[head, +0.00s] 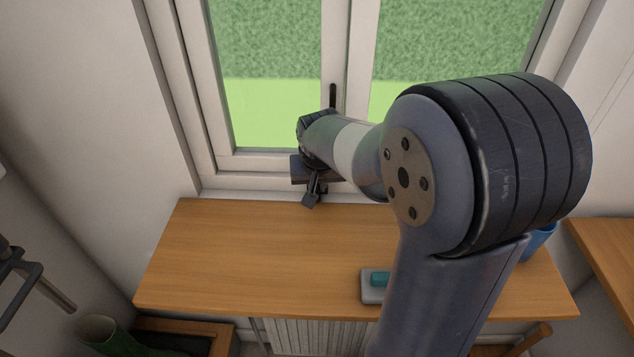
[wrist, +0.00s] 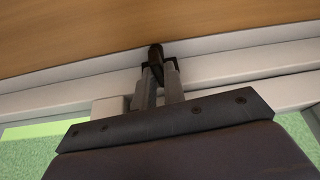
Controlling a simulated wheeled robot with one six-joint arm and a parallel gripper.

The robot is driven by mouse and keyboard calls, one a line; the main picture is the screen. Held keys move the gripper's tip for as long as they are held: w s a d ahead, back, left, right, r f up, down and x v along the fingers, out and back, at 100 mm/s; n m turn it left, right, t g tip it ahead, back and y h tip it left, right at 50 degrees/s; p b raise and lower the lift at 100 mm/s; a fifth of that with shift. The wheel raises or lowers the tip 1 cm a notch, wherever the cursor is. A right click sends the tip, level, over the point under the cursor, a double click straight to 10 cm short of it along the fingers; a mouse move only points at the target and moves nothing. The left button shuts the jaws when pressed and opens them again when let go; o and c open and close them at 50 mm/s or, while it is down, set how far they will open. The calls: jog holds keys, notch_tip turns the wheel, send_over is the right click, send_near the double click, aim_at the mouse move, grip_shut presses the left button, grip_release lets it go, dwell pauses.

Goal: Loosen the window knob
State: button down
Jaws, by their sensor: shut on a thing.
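My gripper (head: 312,197) is low in front of the window frame, just above the back edge of the wooden bench top, in the head view. In the wrist view my gripper (wrist: 159,70) is shut, its two fingers on either side of a small dark knob (wrist: 156,53). The knob's tip shows beyond the fingertips, against the pale frame and the wood; the rest is hidden between the fingers. In the head view I cannot make out the knob behind my gripper. The window (head: 226,118) looks closed. A dark upright handle (head: 333,95) is on its middle post.
The wooden bench top (head: 215,250) is mostly clear at left. A grey tray with a teal block (head: 380,279) lies near its front edge, partly behind my arm. A blue container (head: 541,238) stands at right. A green boot (head: 105,333) is on the floor at lower left.

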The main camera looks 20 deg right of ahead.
jog(key=shift+n+y, duration=0.3)
jog(key=shift+n, duration=0.5)
jog(key=c, duration=1.5)
grip_release()
jog(key=v, duration=1)
jog(key=shift+s+r, duration=0.25)
jog(key=shift+r, duration=0.1)
jog(key=shift+c, duration=0.3)
